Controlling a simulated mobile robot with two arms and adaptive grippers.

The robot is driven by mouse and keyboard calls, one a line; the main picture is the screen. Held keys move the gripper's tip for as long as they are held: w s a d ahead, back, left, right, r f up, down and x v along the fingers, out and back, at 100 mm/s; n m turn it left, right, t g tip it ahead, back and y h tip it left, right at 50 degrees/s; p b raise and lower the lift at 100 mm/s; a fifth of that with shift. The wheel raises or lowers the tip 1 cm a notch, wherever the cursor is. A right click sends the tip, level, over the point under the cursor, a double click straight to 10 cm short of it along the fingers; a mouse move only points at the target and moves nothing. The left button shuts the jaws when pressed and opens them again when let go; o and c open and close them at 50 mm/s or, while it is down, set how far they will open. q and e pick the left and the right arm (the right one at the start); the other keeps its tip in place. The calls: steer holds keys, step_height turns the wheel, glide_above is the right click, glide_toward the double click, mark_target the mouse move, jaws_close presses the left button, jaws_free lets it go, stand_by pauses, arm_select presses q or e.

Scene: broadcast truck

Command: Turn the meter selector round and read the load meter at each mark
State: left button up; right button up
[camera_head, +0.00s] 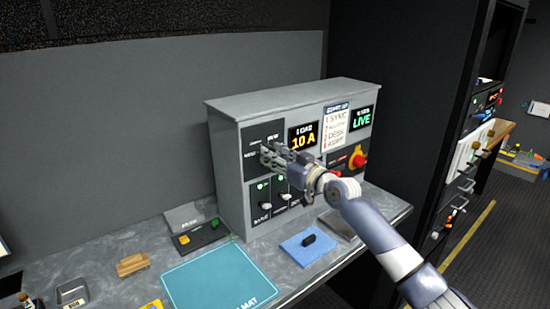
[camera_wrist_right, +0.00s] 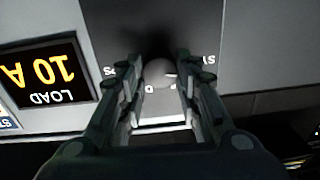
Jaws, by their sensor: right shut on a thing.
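The grey panel box (camera_head: 225,155) stands on the bench. The load meter (camera_head: 303,137) on its front reads 10 A in yellow. It shows upside down in the right wrist view (camera_wrist_right: 48,75). My right gripper (camera_head: 268,156) is at the dark plate on the panel's upper left. In the right wrist view its fingers (camera_wrist_right: 157,82) are closed on the rounded meter selector (camera_wrist_right: 158,72), one finger on each side. The selector's pointer and most of its marks are hidden or too small to read. My left gripper is in neither view.
Right of the meter are a start-up list (camera_head: 336,127), a green LIVE display (camera_head: 362,118) and a red knob (camera_head: 358,160). Toggle switches (camera_head: 264,205) sit below my gripper. A teal mat (camera_head: 215,280) and a blue pad (camera_head: 300,252) lie on the bench in front.

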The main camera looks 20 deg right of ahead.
steer(key=shift+m+h+p, duration=0.3)
steer(key=shift+m+p, duration=0.25)
steer(key=shift+m, duration=4.15)
steer(key=o, duration=1.1)
steer(key=shift+f, duration=0.1)
steer(key=shift+c, duration=0.2)
steer(key=v, duration=1.2)
steer(key=shift+f, duration=0.2)
